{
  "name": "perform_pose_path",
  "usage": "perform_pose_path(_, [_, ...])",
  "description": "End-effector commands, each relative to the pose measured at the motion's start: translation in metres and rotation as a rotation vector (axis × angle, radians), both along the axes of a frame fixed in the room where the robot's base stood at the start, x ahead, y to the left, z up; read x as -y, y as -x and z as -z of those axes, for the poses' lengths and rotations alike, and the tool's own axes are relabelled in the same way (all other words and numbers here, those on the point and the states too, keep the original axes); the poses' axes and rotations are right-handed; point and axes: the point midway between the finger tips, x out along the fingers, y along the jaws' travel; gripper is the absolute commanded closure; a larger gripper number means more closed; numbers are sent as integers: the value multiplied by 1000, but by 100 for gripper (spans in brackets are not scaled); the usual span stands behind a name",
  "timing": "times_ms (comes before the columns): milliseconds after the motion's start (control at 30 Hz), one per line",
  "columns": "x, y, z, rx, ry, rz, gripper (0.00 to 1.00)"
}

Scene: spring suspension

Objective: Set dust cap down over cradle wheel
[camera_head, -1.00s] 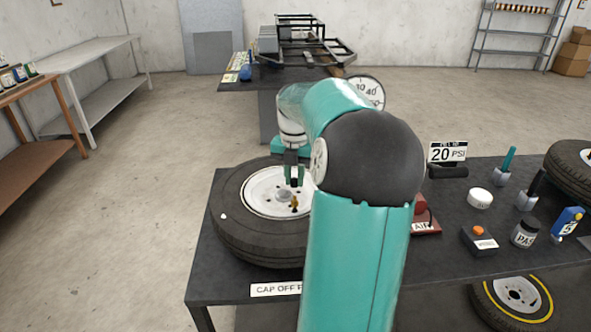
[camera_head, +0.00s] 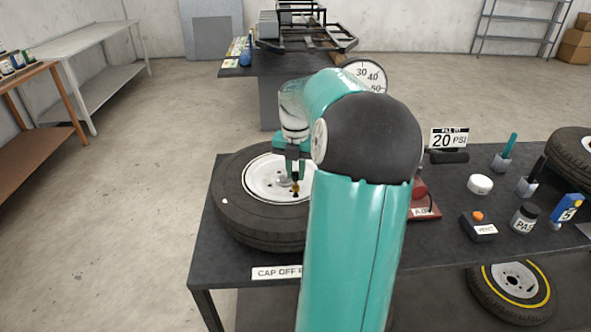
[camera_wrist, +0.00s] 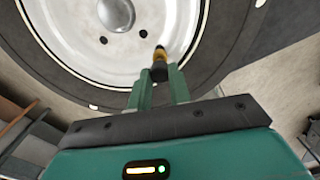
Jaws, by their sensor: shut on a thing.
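The cradle wheel (camera_head: 240,215) lies flat on the dark bench, tyre with a white rim facing up. A brass valve stem (camera_head: 295,189) stands on the rim, right of the hub. My gripper (camera_head: 295,173) is over it, pointing down. In the wrist view my gripper (camera_wrist: 159,78) is shut on a small black dust cap (camera_wrist: 159,72). The cap lines up with the brass valve stem (camera_wrist: 160,55) and seems to meet its end; I cannot tell whether it touches.
To the right are a red air unit (camera_head: 421,200), a 20 PSI sign (camera_head: 449,138), a vent box (camera_head: 479,227) and a paste jar (camera_head: 524,218). A round gauge (camera_head: 365,75) shows behind my arm.

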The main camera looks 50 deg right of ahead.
Motion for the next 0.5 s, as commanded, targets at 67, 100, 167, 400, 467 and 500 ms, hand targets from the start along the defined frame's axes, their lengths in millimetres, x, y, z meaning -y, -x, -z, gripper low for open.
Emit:
perform_pose_path(67, [0,0,2,0,-1,0,100])
perform_pose_path(100, [0,0,3,0,-1,0,100])
perform_pose_path(167, [0,0,4,0,-1,0,100])
perform_pose_path(400, [0,0,10,-2,-1,0,100])
perform_pose_path(467, [0,0,11,-1,-1,0,100])
perform_pose_path(500, [0,0,12,-1,-1,0,100])
